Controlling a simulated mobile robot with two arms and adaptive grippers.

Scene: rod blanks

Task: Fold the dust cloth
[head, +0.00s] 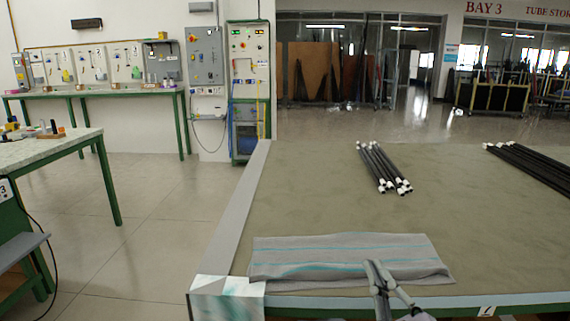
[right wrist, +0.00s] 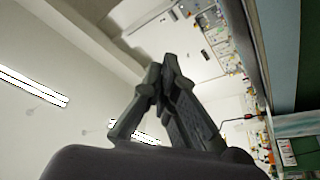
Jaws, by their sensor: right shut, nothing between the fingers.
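The dust cloth (head: 330,252), grey with thin teal stripes, lies as a long, wide strip near the front edge of the table (head: 300,190). Its near edge looks layered and a little uneven. My right gripper (head: 372,264) is over the cloth's near right part in the head view, its fingers shut and empty. I cannot tell whether the tips touch the cloth. The right wrist view shows the same fingers (right wrist: 164,66) meeting at the tips, with walls and lights behind and no cloth. My left gripper is in neither view.
A bundle of dark rods with white ends (head: 384,168) lies beyond the cloth, and more dark rods (head: 530,165) lie at the right. A white and teal block (head: 226,285) sits at the table's near left corner. The tabletop between cloth and rods is clear.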

